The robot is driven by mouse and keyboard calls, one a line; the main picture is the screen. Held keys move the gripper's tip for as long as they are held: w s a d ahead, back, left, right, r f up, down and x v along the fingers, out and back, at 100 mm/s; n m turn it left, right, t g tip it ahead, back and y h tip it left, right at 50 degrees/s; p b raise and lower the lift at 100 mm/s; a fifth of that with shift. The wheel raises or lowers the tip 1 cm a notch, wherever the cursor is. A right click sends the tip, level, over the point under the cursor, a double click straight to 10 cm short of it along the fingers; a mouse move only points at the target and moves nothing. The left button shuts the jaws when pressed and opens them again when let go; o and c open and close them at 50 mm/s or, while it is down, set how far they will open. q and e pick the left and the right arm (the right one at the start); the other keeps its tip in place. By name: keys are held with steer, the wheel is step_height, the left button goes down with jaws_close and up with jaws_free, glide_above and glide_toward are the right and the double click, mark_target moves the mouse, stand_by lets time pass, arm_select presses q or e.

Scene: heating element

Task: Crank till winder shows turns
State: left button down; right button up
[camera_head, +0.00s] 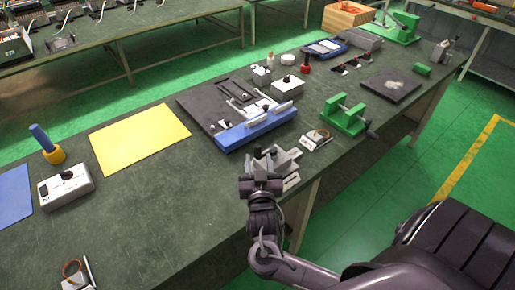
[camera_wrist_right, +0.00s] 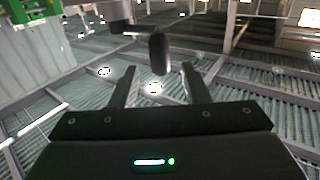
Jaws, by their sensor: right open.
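The green winder (camera_head: 343,117) stands near the front edge of the bench. Its dark crank handle (camera_head: 372,132) sticks out on its right side. My right gripper (camera_head: 264,158) is in front of the bench edge, left of the winder in the head view. In the right wrist view, its two fingers (camera_wrist_right: 158,88) are spread with nothing between their tips. A dark rounded knob (camera_wrist_right: 158,54) on an arm, which looks like the crank handle, shows just beyond the fingers. A green part (camera_wrist_right: 28,12) shows at the upper left there. No turns reading is legible. My left gripper is not in view.
A blue-edged fixture board (camera_head: 255,128), a small stand with a coil (camera_head: 316,138) and a dark square mat (camera_head: 391,85) lie around the winder. A yellow sheet (camera_head: 140,138) and a white switch box (camera_head: 66,189) are farther left. A black seat (camera_head: 455,245) stands at the lower right.

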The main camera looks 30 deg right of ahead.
mark_target(258, 153)
steer(key=p+x, duration=0.1)
steer(key=x, duration=0.4)
steer(key=shift+a, duration=0.1)
jaws_close()
